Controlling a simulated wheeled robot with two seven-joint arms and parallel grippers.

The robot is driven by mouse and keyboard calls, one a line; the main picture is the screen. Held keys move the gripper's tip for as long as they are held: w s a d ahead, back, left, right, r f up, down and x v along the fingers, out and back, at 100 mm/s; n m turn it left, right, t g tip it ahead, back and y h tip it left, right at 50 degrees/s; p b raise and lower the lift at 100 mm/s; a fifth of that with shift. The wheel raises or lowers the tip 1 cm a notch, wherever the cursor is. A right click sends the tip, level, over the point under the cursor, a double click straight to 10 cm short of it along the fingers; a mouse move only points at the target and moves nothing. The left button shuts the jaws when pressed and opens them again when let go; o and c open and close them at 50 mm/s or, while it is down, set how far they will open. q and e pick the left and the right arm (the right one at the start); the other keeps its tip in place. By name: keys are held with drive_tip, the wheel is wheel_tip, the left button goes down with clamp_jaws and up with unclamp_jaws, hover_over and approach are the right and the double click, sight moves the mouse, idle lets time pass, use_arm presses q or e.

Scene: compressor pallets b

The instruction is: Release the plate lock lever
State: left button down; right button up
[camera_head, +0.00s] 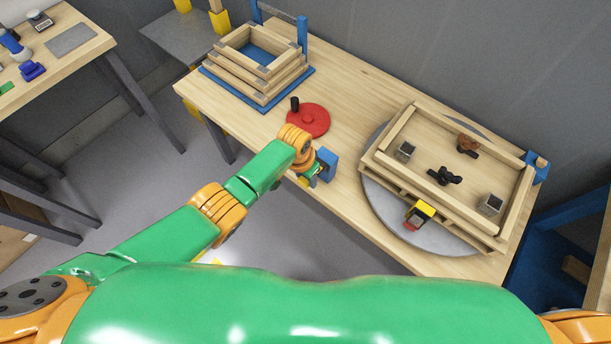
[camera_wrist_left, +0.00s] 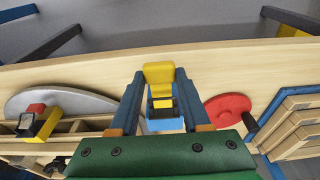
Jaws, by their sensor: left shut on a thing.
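The plate lock lever has a yellow handle (camera_wrist_left: 159,73) over a blue part (camera_wrist_left: 165,125), at the front edge of the table. My left gripper (camera_wrist_left: 160,88) is shut on this handle, with one blue finger on either side of it. In the head view my left gripper (camera_head: 318,176) is at the table's front edge and largely hides the lever; a bit of yellow (camera_head: 303,181) shows there. The round grey plate (camera_head: 383,205) lies to the right, under a wooden pallet frame (camera_head: 440,206). My right gripper is not in view.
A red disc with a black knob (camera_head: 308,121) lies just behind my left gripper. Stacked wooden frames (camera_head: 258,66) stand on a blue base at the back left. A yellow-and-black block with a red end (camera_head: 420,213) sits at the pallet's front. The wooden table (camera_head: 345,215) is bare between.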

sight(303, 182)
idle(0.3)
use_arm(q)
drive_tip(key=shift+c, duration=1.8)
unclamp_jaws()
drive_tip(key=shift+r, duration=0.1)
drive_tip(key=r+p, duration=0.1)
drive_tip(key=r, duration=0.1)
drive_tip(key=r+p, duration=0.1)
drive_tip(key=r, duration=0.1)
drive_tip(key=r+p, duration=0.1)
drive_tip(key=r, duration=0.1)
drive_tip(key=shift+s+a+r+p, duration=0.1)
drive_tip(key=shift+s+a+p, duration=0.15)
drive_tip(key=shift+s+p, duration=0.15)
drive_tip(key=shift+s+a+r, duration=0.1)
drive_tip(key=shift+r, duration=0.25)
drive_tip(key=shift+f, duration=0.1)
